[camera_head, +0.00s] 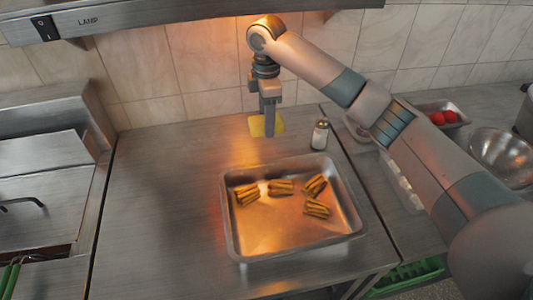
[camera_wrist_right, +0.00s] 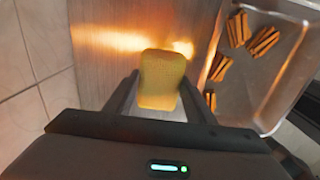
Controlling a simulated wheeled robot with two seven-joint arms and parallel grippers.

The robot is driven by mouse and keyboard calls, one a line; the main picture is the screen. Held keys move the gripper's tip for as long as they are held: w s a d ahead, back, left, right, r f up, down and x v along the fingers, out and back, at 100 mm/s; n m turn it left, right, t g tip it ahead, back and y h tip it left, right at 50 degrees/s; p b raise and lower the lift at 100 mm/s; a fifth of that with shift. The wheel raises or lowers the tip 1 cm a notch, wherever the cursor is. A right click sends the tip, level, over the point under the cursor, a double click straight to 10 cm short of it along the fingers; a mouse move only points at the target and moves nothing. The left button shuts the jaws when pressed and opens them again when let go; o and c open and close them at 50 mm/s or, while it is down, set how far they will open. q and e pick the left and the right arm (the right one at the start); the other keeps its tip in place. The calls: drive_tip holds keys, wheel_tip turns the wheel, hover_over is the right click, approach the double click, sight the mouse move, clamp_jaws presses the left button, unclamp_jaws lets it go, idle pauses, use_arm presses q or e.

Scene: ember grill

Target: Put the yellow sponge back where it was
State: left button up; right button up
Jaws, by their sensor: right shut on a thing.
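The yellow sponge (camera_head: 259,127) is at the back of the steel counter, near the tiled wall, and my right gripper (camera_head: 269,122) is on it. In the right wrist view the sponge (camera_wrist_right: 161,79) sits between the two fingers of the right gripper (camera_wrist_right: 160,105), which is shut on it. The fingers hide part of the sponge in the head view. I cannot tell whether the sponge touches the counter. My left gripper is not in view.
A steel tray (camera_head: 232,240) with several bundles of brown sticks stands in front of the sponge. A shaker (camera_head: 320,134) stands to the right. A steel bowl (camera_head: 502,155) and a tray with red items (camera_head: 443,116) are at far right. The counter's left part is clear.

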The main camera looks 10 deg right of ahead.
wheel_tip(320, 180, down, 6)
drive_tip(key=shift+r+p, duration=0.25)
drive_tip(key=shift+p, duration=0.75)
drive_tip(key=shift+f, duration=0.35)
drive_tip(key=shift+f+p, duration=0.65)
drive_tip(key=shift+f, duration=1.25)
